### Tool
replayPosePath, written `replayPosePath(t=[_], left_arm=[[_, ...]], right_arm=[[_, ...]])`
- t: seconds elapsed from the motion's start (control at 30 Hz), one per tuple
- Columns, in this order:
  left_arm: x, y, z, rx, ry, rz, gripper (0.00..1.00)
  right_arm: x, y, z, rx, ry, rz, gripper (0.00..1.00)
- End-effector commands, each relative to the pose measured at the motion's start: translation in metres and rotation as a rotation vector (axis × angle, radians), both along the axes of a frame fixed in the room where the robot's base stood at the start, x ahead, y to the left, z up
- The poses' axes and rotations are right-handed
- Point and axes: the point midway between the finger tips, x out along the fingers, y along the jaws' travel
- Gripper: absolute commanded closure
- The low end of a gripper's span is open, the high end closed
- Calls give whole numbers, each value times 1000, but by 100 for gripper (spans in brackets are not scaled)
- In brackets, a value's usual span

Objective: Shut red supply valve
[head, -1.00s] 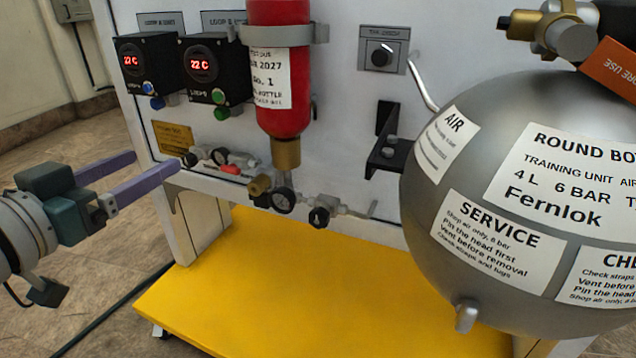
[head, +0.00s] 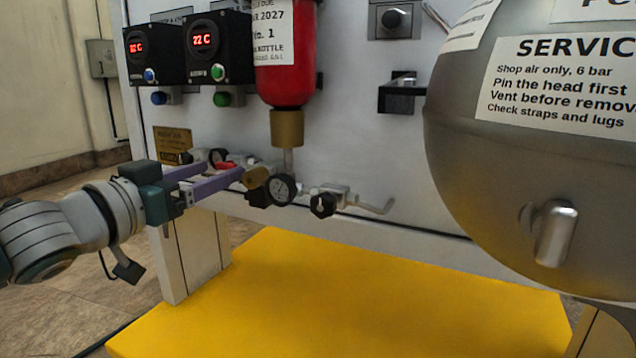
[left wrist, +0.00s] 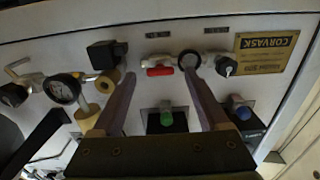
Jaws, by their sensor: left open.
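The red supply valve handle (head: 226,165) is a small red lever on the pipework low on the white panel. In the left wrist view the red handle (left wrist: 160,71) lies across the picture, between the two fingertips. My left gripper (head: 222,171) is open, its purple fingers pointing at the valve and partly covering the pipework in the head view. In the left wrist view the gripper (left wrist: 158,78) has nothing between its fingers; I cannot tell whether a fingertip touches the handle. My right gripper is not in view.
A gauge (head: 281,189), a brass fitting (head: 257,178) and a black knob (head: 323,205) sit right of the valve. The red bottle (head: 285,85) hangs above. A large grey round tank (head: 480,170) fills the right. The yellow platform (head: 330,300) below is clear.

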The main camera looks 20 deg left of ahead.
Motion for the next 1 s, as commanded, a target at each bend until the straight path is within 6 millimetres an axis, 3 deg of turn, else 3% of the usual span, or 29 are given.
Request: replayPosePath(t=[0.2,0.47,1.0], left_arm=[[14,0,0,3,-1,1,22],[14,-1,1,1,1,1,22],[14,-1,1,1,0,1,82]], right_arm=[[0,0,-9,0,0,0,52],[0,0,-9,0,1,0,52],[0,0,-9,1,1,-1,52]])
